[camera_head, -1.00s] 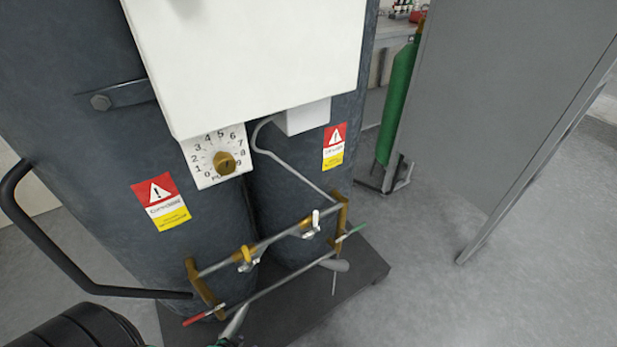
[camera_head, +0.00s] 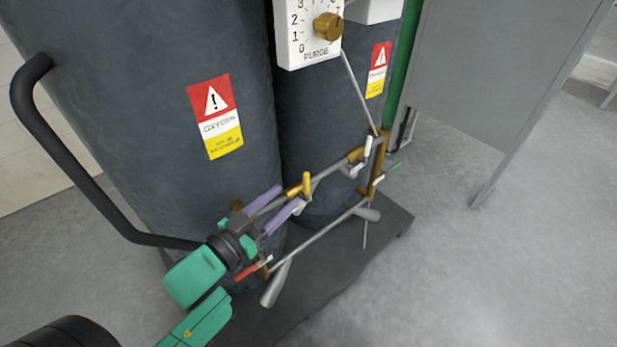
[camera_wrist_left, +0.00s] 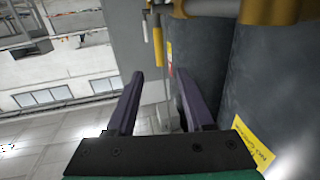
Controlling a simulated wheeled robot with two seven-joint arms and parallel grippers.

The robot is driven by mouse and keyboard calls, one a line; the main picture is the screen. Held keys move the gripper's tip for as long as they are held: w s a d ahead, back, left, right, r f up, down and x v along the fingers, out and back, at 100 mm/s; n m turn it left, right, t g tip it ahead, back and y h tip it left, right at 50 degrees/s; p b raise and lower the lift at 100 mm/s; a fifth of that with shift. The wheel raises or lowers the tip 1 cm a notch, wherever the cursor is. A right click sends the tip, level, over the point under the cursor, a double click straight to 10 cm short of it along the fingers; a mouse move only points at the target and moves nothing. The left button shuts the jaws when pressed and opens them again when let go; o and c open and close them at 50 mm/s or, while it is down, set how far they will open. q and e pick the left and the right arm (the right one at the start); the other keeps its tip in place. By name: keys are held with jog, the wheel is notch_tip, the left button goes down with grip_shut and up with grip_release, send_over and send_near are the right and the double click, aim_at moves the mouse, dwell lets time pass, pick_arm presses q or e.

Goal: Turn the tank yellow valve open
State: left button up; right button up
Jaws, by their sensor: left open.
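The yellow valve (camera_head: 306,184) has an upright yellow handle on the metal pipe in front of the dark tanks. In the left wrist view its handle (camera_wrist_left: 158,46) appears ahead, between the directions of the two fingers. My left gripper (camera_head: 288,197) comes in from the lower left with two purple fingers apart and empty. Its fingertips are just left of the yellow valve; I cannot tell whether they touch it. The fingers also show in the left wrist view (camera_wrist_left: 163,85). My right gripper is out of view.
A white-handled valve (camera_head: 368,147) sits farther right on the pipe. A black curved rail (camera_head: 85,175) stands at left. A grey panel (camera_head: 490,80) stands at right, with open floor around it.

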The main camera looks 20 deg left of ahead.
aim_at(304, 180)
pick_arm(q)
jog(key=x, duration=0.8)
jog(key=shift+w+d, duration=0.15)
jog(key=shift+w, duration=0.15)
jog(key=shift+c, duration=0.3)
grip_shut()
dwell(0.6)
